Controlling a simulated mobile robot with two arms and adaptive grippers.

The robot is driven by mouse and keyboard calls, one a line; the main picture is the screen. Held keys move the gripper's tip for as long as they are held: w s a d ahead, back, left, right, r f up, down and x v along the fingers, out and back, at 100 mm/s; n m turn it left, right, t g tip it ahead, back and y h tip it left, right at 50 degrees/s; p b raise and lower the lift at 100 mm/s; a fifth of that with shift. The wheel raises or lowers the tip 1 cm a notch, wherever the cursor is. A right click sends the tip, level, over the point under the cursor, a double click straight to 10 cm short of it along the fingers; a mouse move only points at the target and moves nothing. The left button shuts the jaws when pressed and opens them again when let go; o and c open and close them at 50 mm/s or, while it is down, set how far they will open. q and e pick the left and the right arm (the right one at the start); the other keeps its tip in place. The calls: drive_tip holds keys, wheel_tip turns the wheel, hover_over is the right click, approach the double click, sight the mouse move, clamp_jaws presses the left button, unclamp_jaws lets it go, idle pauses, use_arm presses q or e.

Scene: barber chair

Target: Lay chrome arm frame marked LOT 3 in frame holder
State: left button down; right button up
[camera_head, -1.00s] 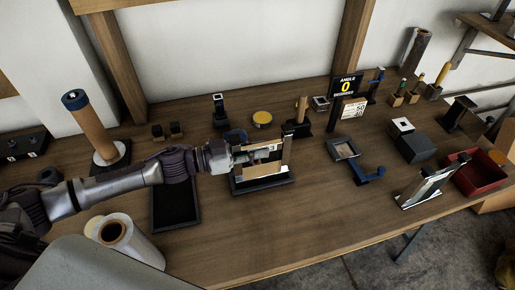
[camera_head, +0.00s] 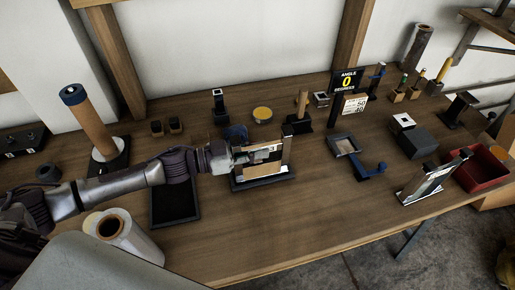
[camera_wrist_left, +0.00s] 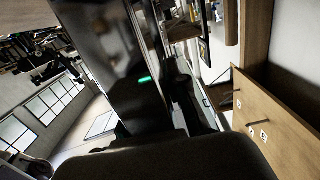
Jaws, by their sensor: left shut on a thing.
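My left gripper (camera_head: 250,157) reaches in from the left in the head view. It is shut on a bright chrome frame (camera_head: 262,170), which stands upright at a dark, low holder base (camera_head: 265,183) with a dark post at its right end. Whether the frame rests fully in the base I cannot tell; the gripper covers part of it. No LOT mark is legible. A second chrome frame (camera_head: 428,184) leans in a stand at the right. In the left wrist view a dark glossy surface (camera_wrist_left: 115,50) fills the middle. My right gripper is not in view.
A black tray (camera_head: 175,203) lies left of the base, and a white roll (camera_head: 125,238) in front of it. A blue-handled part (camera_head: 370,172), a dark box (camera_head: 415,143) and a red bin (camera_head: 483,170) stand to the right. The front middle of the bench is clear.

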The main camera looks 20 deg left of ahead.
use_arm(q)
drive_tip(key=shift+f, duration=0.35)
drive_tip(key=c, duration=1.1)
unclamp_jaws()
drive_tip(key=shift+f, duration=0.2)
drive_tip(key=v, duration=1.2)
drive_tip(key=shift+r, duration=0.25)
